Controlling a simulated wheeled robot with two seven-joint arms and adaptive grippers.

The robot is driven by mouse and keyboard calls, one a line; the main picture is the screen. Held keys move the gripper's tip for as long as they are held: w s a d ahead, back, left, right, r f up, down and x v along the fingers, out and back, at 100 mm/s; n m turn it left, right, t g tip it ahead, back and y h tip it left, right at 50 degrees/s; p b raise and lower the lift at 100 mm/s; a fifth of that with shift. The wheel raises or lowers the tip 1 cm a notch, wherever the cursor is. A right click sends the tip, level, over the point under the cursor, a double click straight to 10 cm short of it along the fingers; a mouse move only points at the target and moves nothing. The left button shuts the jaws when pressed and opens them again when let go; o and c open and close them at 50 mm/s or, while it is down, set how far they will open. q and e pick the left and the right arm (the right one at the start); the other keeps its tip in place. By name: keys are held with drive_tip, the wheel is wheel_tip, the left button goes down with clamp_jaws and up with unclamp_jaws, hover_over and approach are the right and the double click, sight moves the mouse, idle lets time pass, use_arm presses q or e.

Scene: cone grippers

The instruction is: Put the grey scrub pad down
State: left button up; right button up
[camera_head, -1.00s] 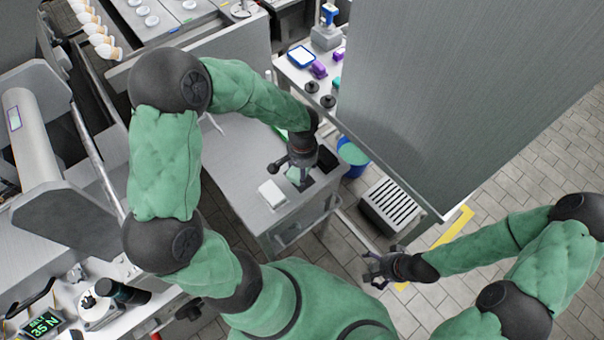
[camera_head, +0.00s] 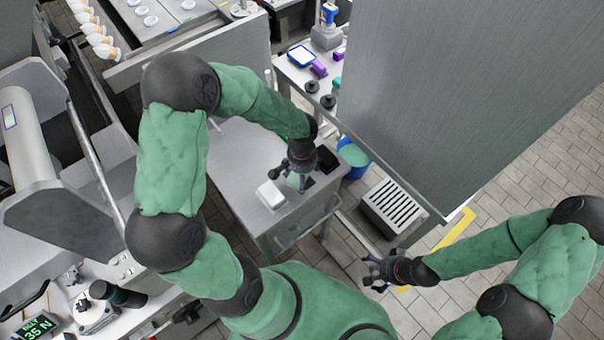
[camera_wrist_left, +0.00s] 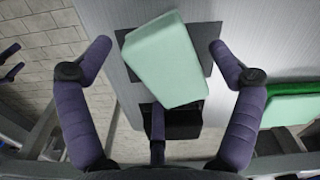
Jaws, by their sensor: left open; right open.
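No clearly grey pad shows. A pale green block-shaped pad (camera_wrist_left: 167,58) lies at an angle over a dark grey square (camera_wrist_left: 205,38) on the steel worktop, between the fingers of my left gripper (camera_wrist_left: 158,50) in the left wrist view. The fingers stand wide on both sides, apart from the pad. My right gripper (camera_head: 371,274) is open and empty over the floor.
A black item (camera_head: 328,158) sits at the worktop's right end. A blue bin (camera_head: 354,153) and a slotted grey box (camera_head: 391,207) stand beyond. A green item (camera_wrist_left: 292,104) shows in the left wrist view.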

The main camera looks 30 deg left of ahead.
use_arm(q)
drive_tip(key=shift+r+p, duration=0.25)
drive_tip(key=shift+p, duration=0.05)
wheel_tip(320, 180, up, 12)
drive_tip(key=p, duration=0.3)
drive_tip(key=shift+p, duration=0.3)
drive_tip(key=shift+s+f, duration=0.1)
drive_tip(key=shift+f, duration=0.05)
